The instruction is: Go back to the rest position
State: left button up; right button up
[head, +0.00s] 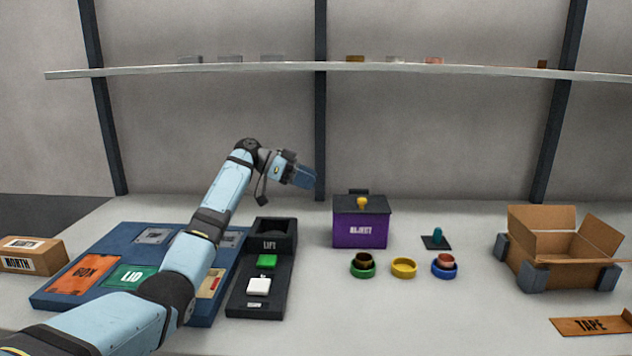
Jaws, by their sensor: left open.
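My left arm comes in from the lower left, reaching up and to the right. My left gripper (303,177) is in the air left of the purple box marked REJECT (350,233), above and behind the dark station marked LIFT (258,300). It points right and slightly down, is open, and nothing shows in it. It touches nothing that I can see. My right gripper is not in the head view.
A blue board (60,299) with BOX and LID plates lies left, partly behind my arm. Green (362,272), yellow (404,274) and blue (444,274) rings stand mid-table. An open carton (563,256) stands right, near a TAPE piece (592,326). A shelf (330,67) spans the back.

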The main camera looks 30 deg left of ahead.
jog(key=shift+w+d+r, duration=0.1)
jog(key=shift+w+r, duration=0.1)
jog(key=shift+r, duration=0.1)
